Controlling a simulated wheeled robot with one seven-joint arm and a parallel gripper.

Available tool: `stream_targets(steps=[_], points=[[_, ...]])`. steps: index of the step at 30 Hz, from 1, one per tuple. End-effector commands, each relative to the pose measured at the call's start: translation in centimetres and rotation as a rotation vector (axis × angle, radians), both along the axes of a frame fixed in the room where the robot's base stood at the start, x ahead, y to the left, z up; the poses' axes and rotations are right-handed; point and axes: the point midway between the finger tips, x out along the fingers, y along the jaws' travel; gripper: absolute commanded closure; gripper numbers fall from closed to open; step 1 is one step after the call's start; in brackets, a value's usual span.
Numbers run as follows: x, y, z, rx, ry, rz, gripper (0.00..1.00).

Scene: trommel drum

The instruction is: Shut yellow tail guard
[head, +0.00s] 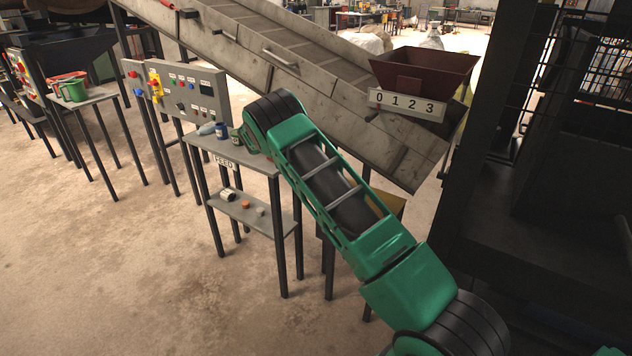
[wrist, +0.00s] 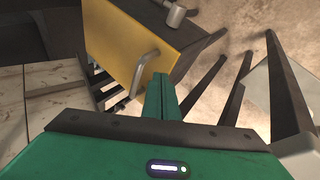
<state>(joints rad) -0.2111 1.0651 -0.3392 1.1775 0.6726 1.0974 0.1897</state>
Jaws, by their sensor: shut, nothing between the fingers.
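The yellow tail guard (wrist: 118,42) is a flat yellow panel in the upper left of the wrist view, with a grey bar handle (wrist: 146,70) on its face. It stands out at an angle beside a dark boxy part; I cannot tell how far it is swung. My gripper (wrist: 160,78) is shut and empty, its green fingertips just right of the handle. I cannot tell whether they touch it. In the head view a dull yellow part (head: 391,204) shows under the conveyor, partly behind my green arm, likely the same guard. My gripper is hidden there.
The grey conveyor (head: 290,65) slopes down to the right. A brown hopper (head: 422,72) with a number plate sits over its low end. A small FEED table (head: 262,165) with bottles stands left of my arm. Dark machinery fills the right. Floor at lower left is clear.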

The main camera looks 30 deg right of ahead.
Motion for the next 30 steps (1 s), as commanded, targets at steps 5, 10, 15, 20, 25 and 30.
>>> stream_targets(steps=[5,10,15,20,25,30], points=[[0.0,0.0,0.0,0.000,0.000,0.000,1.00],[0.0,0.0,0.2,0.000,0.000,0.000,1.00],[0.1,-0.4,1.9,0.000,-0.002,-0.004,1.00],[0.8,0.1,4.3,-0.001,0.001,-0.003,1.00],[2.7,2.4,6.1,-0.001,0.000,-0.006,1.00],[4.2,4.4,7.4,-0.002,0.001,-0.006,1.00]])
